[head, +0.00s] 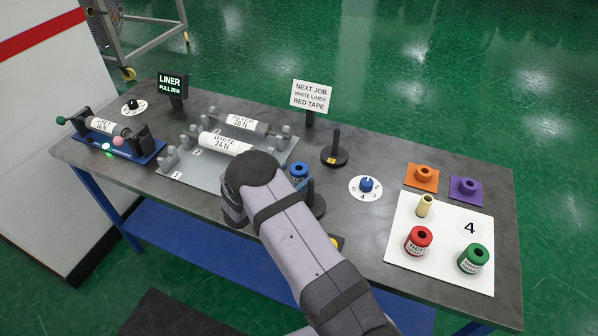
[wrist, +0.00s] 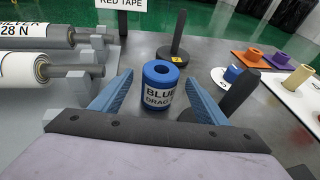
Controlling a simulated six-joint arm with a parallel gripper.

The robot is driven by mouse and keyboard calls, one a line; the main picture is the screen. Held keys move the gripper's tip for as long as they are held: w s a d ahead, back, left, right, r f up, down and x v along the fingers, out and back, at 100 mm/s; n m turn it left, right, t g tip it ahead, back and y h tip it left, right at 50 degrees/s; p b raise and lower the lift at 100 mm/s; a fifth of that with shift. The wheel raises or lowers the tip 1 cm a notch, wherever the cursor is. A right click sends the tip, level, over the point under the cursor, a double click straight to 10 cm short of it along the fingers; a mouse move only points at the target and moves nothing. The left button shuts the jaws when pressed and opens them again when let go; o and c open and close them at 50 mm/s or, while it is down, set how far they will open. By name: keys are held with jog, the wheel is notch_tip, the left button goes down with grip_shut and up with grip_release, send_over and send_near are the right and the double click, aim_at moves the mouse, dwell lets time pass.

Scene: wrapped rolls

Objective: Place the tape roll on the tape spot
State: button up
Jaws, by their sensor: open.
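A blue tape roll (wrist: 161,86) with a white label reading "BLUE DRAG" stands upright in the wrist view. My open gripper (wrist: 158,92) has one finger on each side of it, with visible gaps. A red tape roll (head: 418,240) and a green tape roll (head: 473,259) stand on the white board (head: 400,262). I cannot tell which place is the tape spot.
A black post (wrist: 240,92) rises close to my right finger. A black spindle (head: 335,150) stands behind the blue roll. A sign (head: 311,95) reads "NEXT JOB WHITE LINER RED TAPE". A blue-knobbed dial (head: 366,186) is at right.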

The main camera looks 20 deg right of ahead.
aim_at(296, 172)
jog(key=shift+x, duration=0.75)
jog(key=c, duration=1.4)
jog(key=shift+r, duration=0.2)
jog(key=shift+r+b, duration=1.4)
jog(key=shift+r, duration=3.45)
